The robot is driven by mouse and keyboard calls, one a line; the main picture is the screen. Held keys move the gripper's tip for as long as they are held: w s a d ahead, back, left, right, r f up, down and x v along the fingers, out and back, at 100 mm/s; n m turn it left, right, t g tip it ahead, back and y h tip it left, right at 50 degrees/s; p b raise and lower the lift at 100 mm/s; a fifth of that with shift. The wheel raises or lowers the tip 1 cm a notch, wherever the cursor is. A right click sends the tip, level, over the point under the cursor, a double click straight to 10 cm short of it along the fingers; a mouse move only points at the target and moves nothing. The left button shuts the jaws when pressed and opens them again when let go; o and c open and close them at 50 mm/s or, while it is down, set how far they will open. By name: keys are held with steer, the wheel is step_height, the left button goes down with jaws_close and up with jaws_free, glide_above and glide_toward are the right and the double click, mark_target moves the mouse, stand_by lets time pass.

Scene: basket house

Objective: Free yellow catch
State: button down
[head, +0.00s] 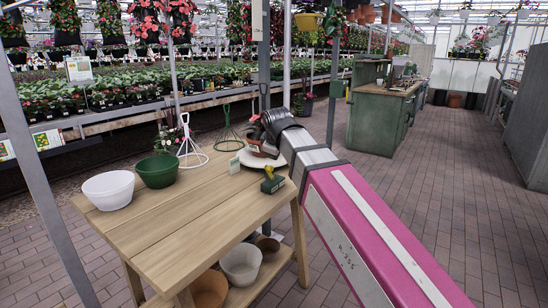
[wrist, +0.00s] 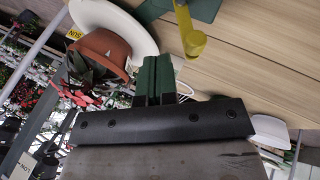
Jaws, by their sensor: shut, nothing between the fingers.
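The yellow catch (head: 269,171) stands upright on a small dark green base (head: 273,185) at the right end of the wooden table. In the wrist view the catch (wrist: 194,42) shows a rounded yellow end and a stem running up to its green base (wrist: 205,9). My gripper (wrist: 156,62) is shut and empty, its green fingers side by side. In the wrist picture the fingertips lie just left of and below the catch's rounded end, with a visible gap in the picture. The depth between them is unclear. In the head view my fingers cannot be made out.
A potted plant in a terracotta pot (wrist: 105,47) sits on a white dish (wrist: 136,28), close left of my fingers in the wrist view. White (head: 108,190) and green (head: 157,170) bowls and wire stands (head: 190,145) are on the table (head: 195,220). Its front is clear.

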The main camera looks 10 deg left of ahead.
steer(key=shift+r, duration=0.3)
steer(key=v, duration=1.2)
steer(key=shift+a+r, duration=0.3)
steer(key=shift+r, duration=0.25)
steer(key=shift+w, duration=0.1)
